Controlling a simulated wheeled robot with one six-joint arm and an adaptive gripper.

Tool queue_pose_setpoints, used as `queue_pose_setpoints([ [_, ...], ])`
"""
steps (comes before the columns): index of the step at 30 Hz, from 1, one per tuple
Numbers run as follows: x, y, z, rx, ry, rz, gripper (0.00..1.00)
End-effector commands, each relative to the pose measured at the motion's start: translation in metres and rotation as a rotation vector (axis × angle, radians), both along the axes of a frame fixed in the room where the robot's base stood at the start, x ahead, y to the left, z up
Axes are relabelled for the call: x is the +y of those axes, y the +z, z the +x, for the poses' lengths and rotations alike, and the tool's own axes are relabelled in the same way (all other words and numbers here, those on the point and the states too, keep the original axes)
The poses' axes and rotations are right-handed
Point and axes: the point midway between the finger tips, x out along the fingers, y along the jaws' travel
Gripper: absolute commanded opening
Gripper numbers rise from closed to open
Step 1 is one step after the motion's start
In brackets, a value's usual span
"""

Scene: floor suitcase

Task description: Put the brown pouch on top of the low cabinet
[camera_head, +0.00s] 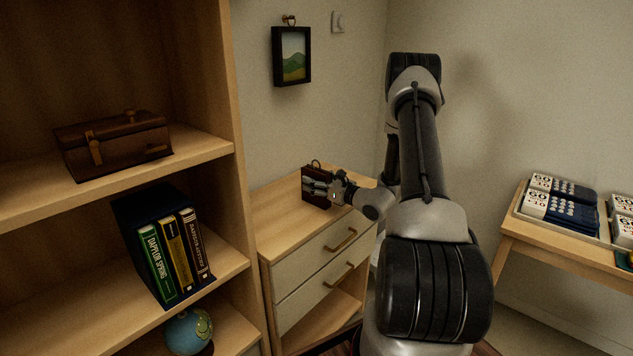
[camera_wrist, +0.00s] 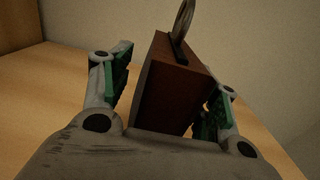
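The brown pouch (camera_head: 309,174) is box-shaped with a loop handle. It stands upright on the top of the low cabinet (camera_head: 280,212), near the wall. My gripper (camera_head: 327,188) reaches in from the right, with its fingers around the pouch. In the wrist view the pouch (camera_wrist: 175,92) is between the two fingers, and a strip of wood shows between it and the left finger. The right finger is close to the pouch, and whether it touches is partly hidden. The gripper looks open.
A shelf unit (camera_head: 238,130) at the left holds a brown case (camera_head: 118,145), books (camera_head: 172,255) and a globe (camera_head: 188,331). A framed picture (camera_head: 291,55) hangs above the cabinet. A table (camera_head: 530,238) with card boxes stands at the right. The cabinet's front left top is clear.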

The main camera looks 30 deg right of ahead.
Motion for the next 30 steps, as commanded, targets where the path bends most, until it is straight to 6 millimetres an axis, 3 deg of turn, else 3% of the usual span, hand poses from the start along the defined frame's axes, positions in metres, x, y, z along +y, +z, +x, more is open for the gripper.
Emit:
queue_pose_setpoints([
  [11, -0.004, 0.002, -0.008, 0.001, -0.002, 0.001, 0.61],
  [24, -0.035, 0.002, -0.093, 0.002, -0.004, 0.002, 0.61],
  [30, -0.036, 0.007, -0.111, -0.002, 0.016, -0.009, 0.61],
])
